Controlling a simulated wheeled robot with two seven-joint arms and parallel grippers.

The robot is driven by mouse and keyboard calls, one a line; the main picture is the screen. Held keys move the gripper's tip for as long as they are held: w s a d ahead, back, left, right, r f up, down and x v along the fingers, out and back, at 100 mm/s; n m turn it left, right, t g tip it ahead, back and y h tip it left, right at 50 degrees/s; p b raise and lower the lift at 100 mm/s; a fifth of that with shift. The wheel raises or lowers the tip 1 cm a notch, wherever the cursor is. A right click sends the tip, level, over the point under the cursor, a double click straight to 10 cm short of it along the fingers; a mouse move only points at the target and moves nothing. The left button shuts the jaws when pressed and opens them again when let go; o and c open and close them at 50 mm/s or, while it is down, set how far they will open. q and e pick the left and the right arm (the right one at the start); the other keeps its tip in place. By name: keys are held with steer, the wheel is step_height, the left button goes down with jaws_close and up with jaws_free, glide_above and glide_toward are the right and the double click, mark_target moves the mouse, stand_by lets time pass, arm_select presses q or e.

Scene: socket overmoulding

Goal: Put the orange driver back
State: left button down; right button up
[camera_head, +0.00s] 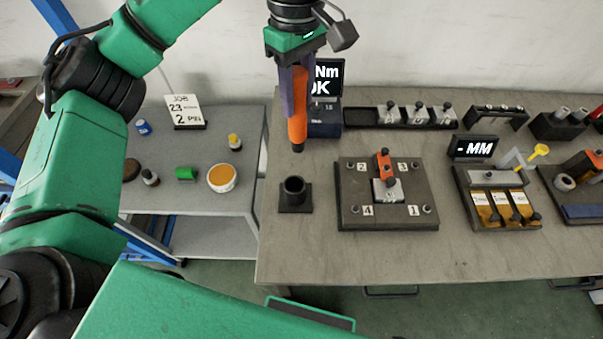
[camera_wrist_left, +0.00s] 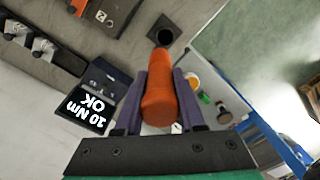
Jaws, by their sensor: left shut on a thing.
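The orange driver (camera_head: 297,112) hangs upright in my left gripper (camera_head: 293,90), its dark tip pointing down. My left gripper is shut on it, with the purple fingers on both sides. In the left wrist view the driver (camera_wrist_left: 160,100) lies between the fingers (camera_wrist_left: 163,95). A black round holder (camera_head: 294,194) on a square base stands on the table, below the driver and apart from it. The holder's opening (camera_wrist_left: 163,33) shows empty in the left wrist view. My right gripper is not in view.
A torque display (camera_head: 326,78) reading OK stands behind the driver. A dark fixture plate (camera_head: 350,220) with numbered corners lies right of the holder. A gauge display (camera_head: 473,148) and yellow-topped blocks are further right. A lower grey side table (camera_head: 190,145) holds small containers.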

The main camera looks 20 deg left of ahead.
arm_select(q)
glide_above(293, 143)
step_height(293, 143, down, 4)
steer(key=f, duration=0.1)
step_height(293, 143, down, 7)
steer(key=shift+w+r+p, duration=0.15)
steer(key=shift+p, duration=0.95)
step_height(293, 143, down, 8)
steer(key=p, duration=0.1)
steer(key=shift+r+p, duration=0.2)
steer(key=shift+p, duration=0.1)
steer(key=c, duration=0.9)
jaws_free()
steer(key=shift+s+a+f, duration=0.1)
steer(key=shift+s, duration=0.1)
steer(key=o, duration=0.4)
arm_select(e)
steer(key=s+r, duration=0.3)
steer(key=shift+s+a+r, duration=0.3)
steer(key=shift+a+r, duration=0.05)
